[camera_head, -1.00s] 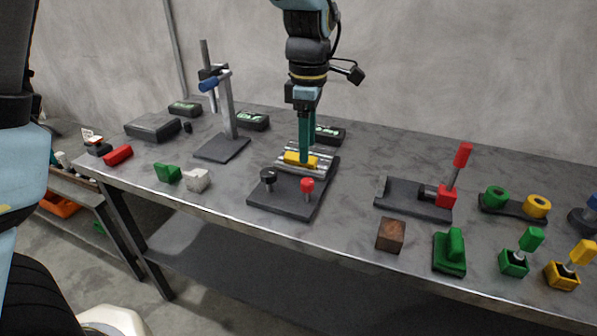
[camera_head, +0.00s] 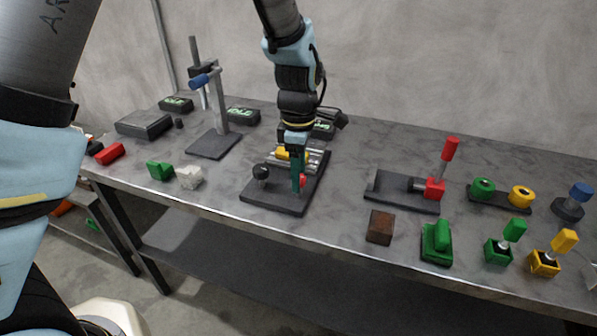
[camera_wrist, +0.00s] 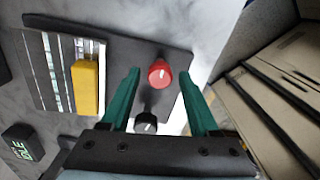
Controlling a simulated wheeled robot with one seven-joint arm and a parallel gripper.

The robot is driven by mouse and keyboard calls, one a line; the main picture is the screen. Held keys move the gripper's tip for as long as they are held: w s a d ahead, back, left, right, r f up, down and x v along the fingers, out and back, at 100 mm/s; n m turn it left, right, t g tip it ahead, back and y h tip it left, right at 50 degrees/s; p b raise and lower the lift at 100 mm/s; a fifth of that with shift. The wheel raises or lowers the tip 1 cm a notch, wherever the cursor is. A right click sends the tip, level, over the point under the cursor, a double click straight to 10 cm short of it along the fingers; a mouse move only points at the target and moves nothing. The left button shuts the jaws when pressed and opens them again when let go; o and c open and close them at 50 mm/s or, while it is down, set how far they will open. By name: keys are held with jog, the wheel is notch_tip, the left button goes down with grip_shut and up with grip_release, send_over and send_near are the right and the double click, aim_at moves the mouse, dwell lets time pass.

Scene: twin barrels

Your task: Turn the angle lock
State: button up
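A dark base plate (camera_head: 268,203) carries a red knob (camera_head: 303,181), a black knob (camera_head: 261,172) and a yellow block (camera_head: 283,153) on metal rails. I cannot tell from a label which part is the angle lock. My gripper (camera_head: 298,190) points down over the plate, its green fingers partly hiding the red knob. In the wrist view the red knob (camera_wrist: 160,73), with a white mark on top, lies between the open fingers, with gaps on both sides. The black knob (camera_wrist: 146,123) is nearer the gripper body, and the yellow block (camera_wrist: 86,87) is left of the fingers.
A clamp stand (camera_head: 215,143) stands to the left. A plate with a red lever (camera_head: 437,180) is to the right. A brown block (camera_head: 380,227) and a green block (camera_head: 436,243) lie near the front edge. The table between plate and brown block is clear.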

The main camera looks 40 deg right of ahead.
grip_shut()
jog(key=shift+m, duration=0.3)
dwell(0.3)
jog(key=m, duration=0.3)
jog(key=shift+m, duration=0.3)
jog(key=m, duration=0.4)
jog(key=shift+m, duration=0.3)
jog(key=m, duration=0.4)
jog(key=shift+b, duration=0.3)
jog(key=m, duration=0.5)
jog(key=shift+d, duration=0.1)
jog(key=shift+o, duration=0.9)
grip_release()
